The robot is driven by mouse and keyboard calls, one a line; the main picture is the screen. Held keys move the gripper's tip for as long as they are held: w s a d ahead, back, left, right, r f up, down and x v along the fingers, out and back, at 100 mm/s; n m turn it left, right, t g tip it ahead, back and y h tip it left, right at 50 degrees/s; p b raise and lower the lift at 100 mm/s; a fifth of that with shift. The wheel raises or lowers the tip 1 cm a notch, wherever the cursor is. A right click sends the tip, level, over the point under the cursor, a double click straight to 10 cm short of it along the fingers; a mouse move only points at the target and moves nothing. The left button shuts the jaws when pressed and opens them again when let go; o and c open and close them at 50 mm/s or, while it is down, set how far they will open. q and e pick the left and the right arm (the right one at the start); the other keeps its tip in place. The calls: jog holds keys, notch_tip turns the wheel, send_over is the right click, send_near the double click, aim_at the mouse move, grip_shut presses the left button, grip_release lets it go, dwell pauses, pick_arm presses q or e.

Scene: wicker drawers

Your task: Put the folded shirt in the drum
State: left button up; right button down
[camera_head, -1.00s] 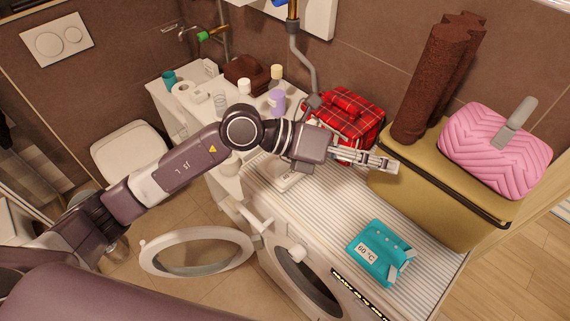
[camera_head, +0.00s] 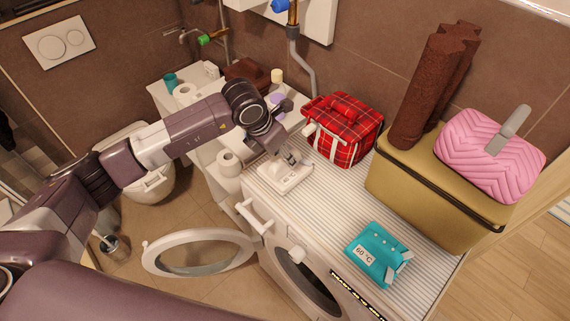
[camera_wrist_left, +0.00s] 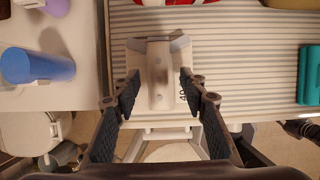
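A white folded shirt (camera_head: 284,180) lies on the left end of the striped washing machine top (camera_head: 335,200). In the left wrist view the white shirt (camera_wrist_left: 156,74) has a label reading 40 and sits between my left gripper's fingers. My left gripper (camera_head: 292,158) is open (camera_wrist_left: 154,93) above the shirt; whether it touches is unclear. A teal folded shirt (camera_head: 378,253) marked 60 °C lies near the right end of the top; its edge shows in the wrist view (camera_wrist_left: 311,75). The drum opening (camera_head: 312,280) is at the machine's front, its round door (camera_head: 200,254) swung open leftward. My right gripper is out of view.
A red plaid bag (camera_head: 343,128) stands at the back of the top. A tan hamper (camera_head: 430,195) with brown rolled towels (camera_head: 432,88) and a pink bag (camera_head: 488,155) is at right. A shelf with toiletries is at left.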

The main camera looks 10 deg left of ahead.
pick_arm(q)
jog(key=shift+p+x, duration=0.35)
jog(key=shift+x, duration=1.1)
grip_shut()
